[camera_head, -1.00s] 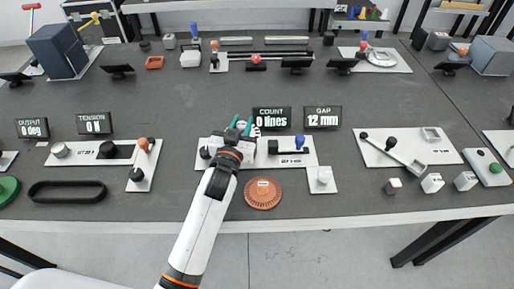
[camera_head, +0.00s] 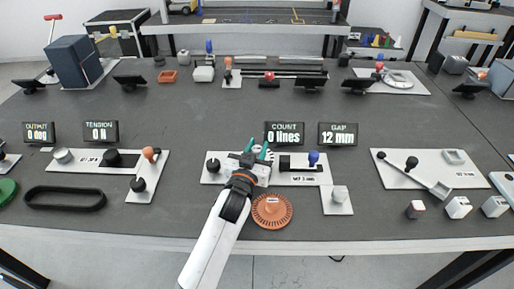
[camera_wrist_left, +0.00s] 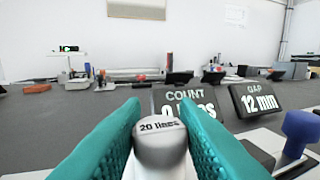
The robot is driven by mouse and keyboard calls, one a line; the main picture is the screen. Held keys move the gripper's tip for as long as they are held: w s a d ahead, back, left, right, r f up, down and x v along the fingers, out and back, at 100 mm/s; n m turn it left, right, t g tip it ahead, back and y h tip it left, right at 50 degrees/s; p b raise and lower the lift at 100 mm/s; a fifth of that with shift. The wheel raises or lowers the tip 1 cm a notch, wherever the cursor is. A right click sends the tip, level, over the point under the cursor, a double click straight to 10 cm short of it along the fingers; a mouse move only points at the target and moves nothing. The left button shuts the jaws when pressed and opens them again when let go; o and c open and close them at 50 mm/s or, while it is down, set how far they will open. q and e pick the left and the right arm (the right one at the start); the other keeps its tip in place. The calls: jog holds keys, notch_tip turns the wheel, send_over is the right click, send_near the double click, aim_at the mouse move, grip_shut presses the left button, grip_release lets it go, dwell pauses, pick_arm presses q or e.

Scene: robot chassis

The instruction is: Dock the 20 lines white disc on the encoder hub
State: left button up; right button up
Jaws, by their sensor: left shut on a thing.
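My left gripper (camera_head: 257,149) is over the middle of the encoder station's white base plate (camera_head: 318,178). In the left wrist view, its teal fingers (camera_wrist_left: 160,138) are shut on a rounded grey-white knob marked "20 lines" (camera_wrist_left: 160,141). A bit of the black-and-white striped disc (camera_head: 263,155) shows beside the fingertips in the head view. The encoder hub is hidden by the gripper and disc, so I cannot tell whether they touch. The COUNT display (camera_head: 284,134) reads 0 lines, and the GAP display (camera_head: 338,134) reads 12 mm. My right gripper is not in view.
An orange-brown toothed disc (camera_head: 272,211) lies in front of the station. A blue knob (camera_head: 313,158) stands on the plate's right part and a black knob (camera_head: 213,165) at its left end. A black belt loop (camera_head: 65,198) lies at left. The table behind the displays is mostly clear.

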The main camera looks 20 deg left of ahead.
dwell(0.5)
pick_arm(q)
jog(key=shift+p, duration=0.45)
dwell(0.6)
jog(key=shift+f+b, duration=0.45)
jog(key=shift+f, duration=0.1)
dwell(0.3)
jog(key=o, duration=0.7)
jog(key=shift+o, duration=0.2)
jog(key=shift+s, duration=0.15)
jog(key=shift+s+p, duration=1.15)
jog(key=shift+s, duration=1.5)
jog(key=shift+s+d+p, duration=0.1)
jog(key=shift+s+p, duration=0.6)
jog(key=shift+s, duration=2.05)
